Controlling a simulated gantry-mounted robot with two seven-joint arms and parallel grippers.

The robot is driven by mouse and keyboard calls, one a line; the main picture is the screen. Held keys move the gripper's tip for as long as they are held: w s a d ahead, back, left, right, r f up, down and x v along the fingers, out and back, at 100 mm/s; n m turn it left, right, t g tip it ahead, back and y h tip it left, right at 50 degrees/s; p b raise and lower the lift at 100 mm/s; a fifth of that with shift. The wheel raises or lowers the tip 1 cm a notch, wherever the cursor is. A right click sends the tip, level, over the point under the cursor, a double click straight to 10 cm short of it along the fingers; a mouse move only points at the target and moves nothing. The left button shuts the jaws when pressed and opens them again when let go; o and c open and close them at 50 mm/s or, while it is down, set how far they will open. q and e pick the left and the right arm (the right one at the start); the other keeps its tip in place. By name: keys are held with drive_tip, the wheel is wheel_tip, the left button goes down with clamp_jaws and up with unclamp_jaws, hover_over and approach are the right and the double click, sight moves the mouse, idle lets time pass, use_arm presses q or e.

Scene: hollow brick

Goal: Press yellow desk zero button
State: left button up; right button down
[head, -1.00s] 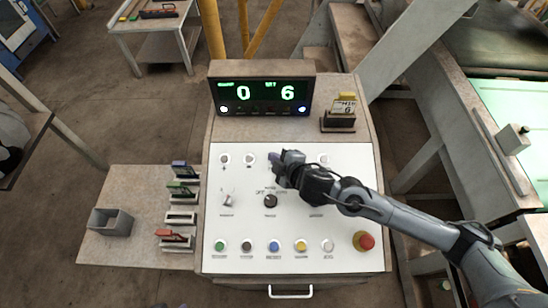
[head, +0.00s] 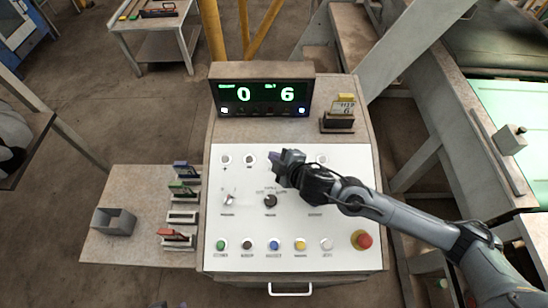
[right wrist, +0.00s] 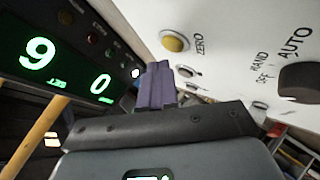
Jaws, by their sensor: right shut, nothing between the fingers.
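The yellow button (right wrist: 175,41) labelled ZERO shows on the white panel in the right wrist view. In the head view I cannot pick it out; my right gripper and arm cover part of the panel's top row. My right gripper (head: 275,156) is over that row, its dark purple fingers (right wrist: 158,85) shut together with nothing between them. In the right wrist view the fingertips are left of and below the ZERO button, with a visible gap in the picture. I cannot tell their height above the panel. My left gripper is not in view.
The display (head: 262,96) reads 0 and 6 behind the panel. A selector knob (head: 270,201) sits close to my right gripper. The front row has several coloured buttons, including another yellow one (head: 300,244), and a red mushroom button (head: 362,240) at the right.

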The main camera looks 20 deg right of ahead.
drive_tip(key=r+p, duration=0.2)
drive_tip(key=r, duration=0.1)
drive_tip(key=s+r+p, duration=0.1)
drive_tip(key=p, duration=0.1)
drive_tip(key=shift+s+a+r, duration=0.1)
drive_tip(key=shift+a+r, duration=0.15)
drive_tip(key=shift+r, duration=0.1)
drive_tip(key=shift+f, duration=0.1)
idle(0.5)
